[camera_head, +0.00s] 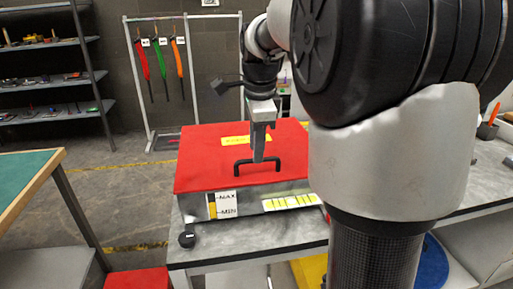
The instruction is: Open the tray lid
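My own arm hides the right end of the lid.
The grey workbench (222,240) has a small black knob-like object (187,240) at its front left. A level label marked MAX and MIN (227,204) is on the tray front. A green-topped table (22,180) stands at left. Shelves (50,80) and a hanging rack (185,17) stand behind.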

